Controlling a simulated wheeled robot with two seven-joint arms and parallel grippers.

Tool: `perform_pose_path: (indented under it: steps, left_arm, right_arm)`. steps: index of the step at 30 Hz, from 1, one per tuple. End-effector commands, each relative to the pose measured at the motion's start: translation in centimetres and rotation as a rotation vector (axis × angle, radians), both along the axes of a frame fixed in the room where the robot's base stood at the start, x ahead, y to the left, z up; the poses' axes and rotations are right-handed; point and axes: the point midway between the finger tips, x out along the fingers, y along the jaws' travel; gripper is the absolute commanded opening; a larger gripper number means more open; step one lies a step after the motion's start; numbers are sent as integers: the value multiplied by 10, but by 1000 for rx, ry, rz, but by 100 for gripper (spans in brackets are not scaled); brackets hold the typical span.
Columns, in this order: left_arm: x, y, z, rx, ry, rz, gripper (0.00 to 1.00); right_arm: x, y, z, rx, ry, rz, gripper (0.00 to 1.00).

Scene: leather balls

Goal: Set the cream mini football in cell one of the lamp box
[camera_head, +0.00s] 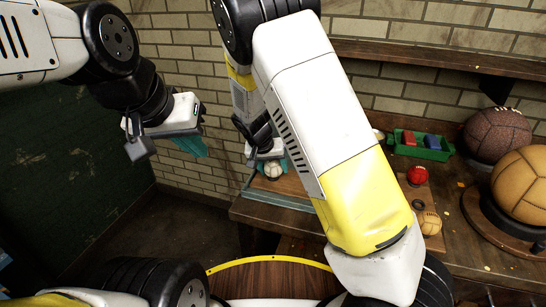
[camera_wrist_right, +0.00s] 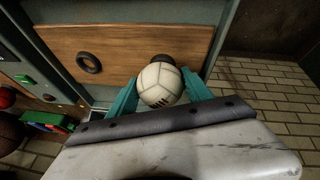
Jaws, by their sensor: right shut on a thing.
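The cream mini football (camera_wrist_right: 160,84) is between the teal fingers of my right gripper (camera_wrist_right: 158,92), which is shut on it. In the head view the ball (camera_head: 273,171) shows below my right gripper (camera_head: 275,160), partly covered by it. The grey-framed box with a wooden panel (camera_wrist_right: 125,43) lies beyond the ball; I take it for the lamp box. One dark ring (camera_wrist_right: 89,64) on the panel is bare, and another (camera_wrist_right: 163,58) is partly hidden behind the ball. I cannot tell whether the ball touches it. My left gripper (camera_head: 190,146) hangs away at the left.
On the bench, a green tray (camera_head: 422,150) holds red and blue blocks. A red ball (camera_head: 417,175), a small tan ball (camera_head: 429,223), a dark brown ball (camera_head: 497,135) and a large tan ball (camera_head: 522,187) stand to the right. A shelf (camera_head: 440,54) juts out above.

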Motion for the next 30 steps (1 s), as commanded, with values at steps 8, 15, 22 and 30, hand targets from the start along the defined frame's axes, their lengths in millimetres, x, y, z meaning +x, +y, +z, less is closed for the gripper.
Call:
perform_pose_path:
  steps: [8,15,22,30]
  left_arm:
    - [0,0,0,0,0,0,0]
    - [0,0,0,0,0,0,0]
    - [0,0,0,0,0,0,0]
    - [0,0,0,0,0,0,0]
  right_arm:
    - [0,0,-1,0,-1,0,13]
    - [0,0,-1,1,-1,1,80]
    - [0,0,1,2,-1,0,80]
    - [-14,11,39,5,-5,3,80]
